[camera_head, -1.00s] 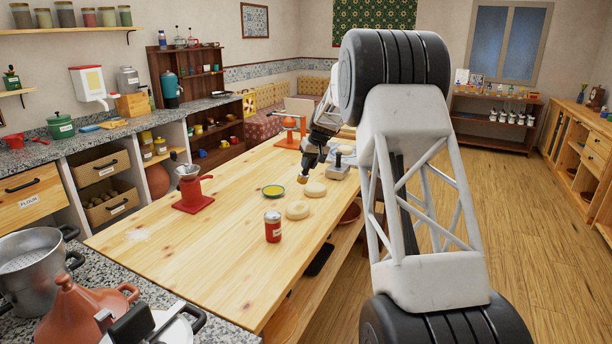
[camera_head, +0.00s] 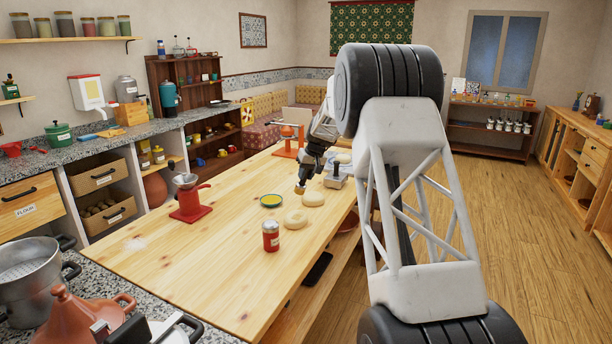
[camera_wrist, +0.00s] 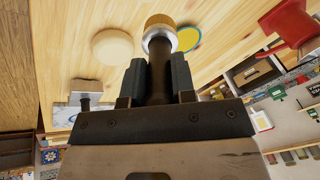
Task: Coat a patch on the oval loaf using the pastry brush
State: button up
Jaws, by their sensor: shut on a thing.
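My gripper (camera_head: 303,178) is shut on the pastry brush, which has a dark handle, metal ferrule and tan bristles (camera_wrist: 160,21) in the wrist view. In the head view the brush tip (camera_head: 300,189) is just left of a pale loaf (camera_head: 313,198); whether they touch cannot be told. A second pale loaf (camera_head: 296,219) lies nearer on the wooden table. I cannot tell which loaf is the oval one. The wrist view shows one rounded loaf (camera_wrist: 112,46) left of the bristles. A shallow dish with yellow contents (camera_head: 271,200) stands left of the loaves; the bristles partly cover it in the wrist view.
A red shaker (camera_head: 271,237) stands in front of the loaves. A red stand with a metal funnel (camera_head: 189,198) is at the left, and an orange device (camera_head: 288,140) is farther back.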

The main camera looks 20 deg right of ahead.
jog(key=shift+r, duration=0.35)
jog(key=shift+f, duration=0.1)
